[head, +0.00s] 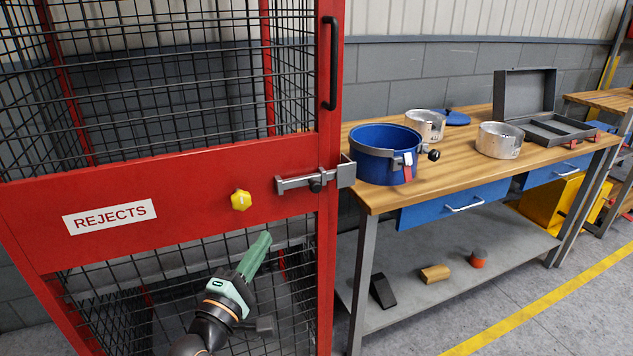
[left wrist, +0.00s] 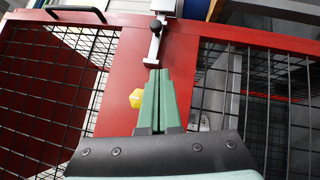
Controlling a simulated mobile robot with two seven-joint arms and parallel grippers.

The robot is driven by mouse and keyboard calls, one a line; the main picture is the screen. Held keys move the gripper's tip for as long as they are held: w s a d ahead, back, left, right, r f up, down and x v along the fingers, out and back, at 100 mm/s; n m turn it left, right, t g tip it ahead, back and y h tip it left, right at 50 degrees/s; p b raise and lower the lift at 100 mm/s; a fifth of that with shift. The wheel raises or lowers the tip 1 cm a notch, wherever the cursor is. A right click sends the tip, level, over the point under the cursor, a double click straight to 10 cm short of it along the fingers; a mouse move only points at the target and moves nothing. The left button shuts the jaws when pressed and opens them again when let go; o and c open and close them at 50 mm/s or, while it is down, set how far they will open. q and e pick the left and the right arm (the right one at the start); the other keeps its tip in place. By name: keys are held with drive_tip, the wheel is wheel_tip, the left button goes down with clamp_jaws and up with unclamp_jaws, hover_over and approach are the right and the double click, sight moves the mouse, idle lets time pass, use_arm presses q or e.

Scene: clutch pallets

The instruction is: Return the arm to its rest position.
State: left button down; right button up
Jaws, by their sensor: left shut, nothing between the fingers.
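My left gripper (head: 258,247) is in front of the red cage door, low in the head view, with its green fingers shut and empty. In the left wrist view the shut fingers (left wrist: 158,80) point toward the sliding bolt (left wrist: 155,45) on the door, and I cannot tell the gap between them. The bolt also shows in the head view (head: 300,183), across the door's right edge. A yellow knob (head: 241,200) sits on the red door panel (head: 180,170), above and left of the fingers. My right gripper is not in view.
The red mesh cage carries a REJECTS sign (head: 109,217) and a black handle (head: 330,62). To the right stands a wooden workbench (head: 460,170) with a blue clamped ring (head: 383,157), metal cylinders (head: 499,141) and an open grey case (head: 545,125). The floor (head: 440,325) before the bench is clear.

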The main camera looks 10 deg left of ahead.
use_arm(q)
drive_tip(key=s+d+f+m+g+y+p, duration=0.1)
drive_tip(key=s+d+f+m+g+p, duration=0.2)
drive_tip(key=s+f+m+g+p, duration=0.7)
drive_tip(key=s+f+m, duration=1)
drive_tip(key=s+f, duration=0.2)
drive_tip(key=s, duration=0.2)
drive_tip(key=shift+f+p, duration=0.3)
drive_tip(key=shift+f, duration=0.05)
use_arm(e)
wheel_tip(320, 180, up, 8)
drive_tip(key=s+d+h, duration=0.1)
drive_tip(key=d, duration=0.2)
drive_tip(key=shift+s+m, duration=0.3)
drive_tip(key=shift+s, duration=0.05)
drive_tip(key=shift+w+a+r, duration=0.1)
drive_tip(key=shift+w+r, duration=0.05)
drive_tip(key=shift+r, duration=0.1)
use_arm(q)
drive_tip(key=shift+s+a, duration=0.1)
drive_tip(key=shift+a, duration=0.05)
